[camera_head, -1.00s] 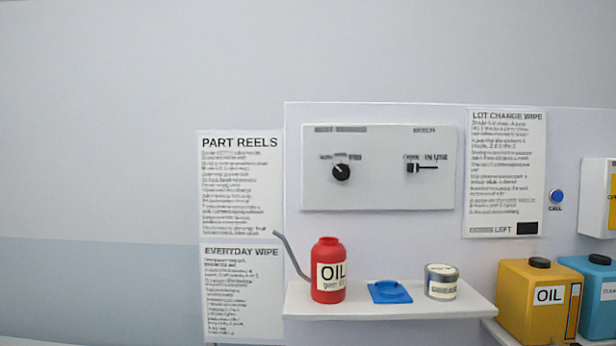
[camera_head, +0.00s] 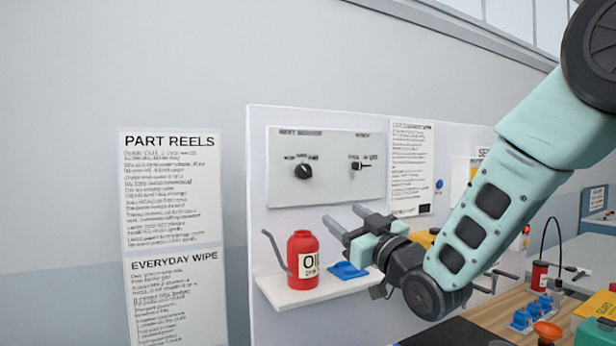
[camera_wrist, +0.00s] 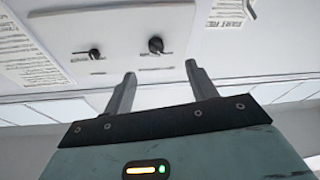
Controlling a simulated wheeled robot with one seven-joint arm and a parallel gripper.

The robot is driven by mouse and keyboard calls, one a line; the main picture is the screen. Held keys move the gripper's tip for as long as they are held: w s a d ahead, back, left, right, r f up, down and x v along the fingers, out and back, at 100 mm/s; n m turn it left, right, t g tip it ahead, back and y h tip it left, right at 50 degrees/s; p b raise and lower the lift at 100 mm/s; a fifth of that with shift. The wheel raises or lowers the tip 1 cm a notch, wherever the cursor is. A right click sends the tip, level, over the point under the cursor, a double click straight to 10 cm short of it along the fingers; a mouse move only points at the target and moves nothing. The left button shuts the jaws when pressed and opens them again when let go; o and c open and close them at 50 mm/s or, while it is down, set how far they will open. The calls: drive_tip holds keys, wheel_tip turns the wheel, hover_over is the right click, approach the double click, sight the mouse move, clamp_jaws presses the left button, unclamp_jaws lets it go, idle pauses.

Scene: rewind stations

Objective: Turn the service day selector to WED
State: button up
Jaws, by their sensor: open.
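The selector knob (camera_head: 303,171) is a round black dial on the left half of a pale grey panel (camera_head: 330,194) on the wall board. Its day labels are too blurred to read, and I cannot tell which day it points at. My gripper (camera_head: 341,214) is open and empty, below and to the right of the knob, apart from the panel. In the wrist view the knob (camera_wrist: 156,44) shows upside down just beyond the gap between my open fingers (camera_wrist: 160,70).
A shelf (camera_head: 305,297) below the panel holds a red oil can (camera_head: 302,262) with a thin spout and a blue item (camera_head: 348,271), close to my gripper. Printed sheets flank the panel. A cluttered bench (camera_head: 505,300) stands at the lower right.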

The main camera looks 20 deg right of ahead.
drive_tip(key=t+p, duration=0.1)
drive_tip(key=p, duration=0.8)
approach(308, 175)
drive_tip(key=x, duration=0.8)
drive_tip(key=shift+w+a+r, duration=0.1)
drive_tip(key=shift+w+r, duration=0.05)
drive_tip(key=shift+r, duration=0.25)
drive_tip(key=shift+w+a, duration=0.15)
drive_tip(key=shift+w, duration=0.3)
drive_tip(key=c, duration=1)
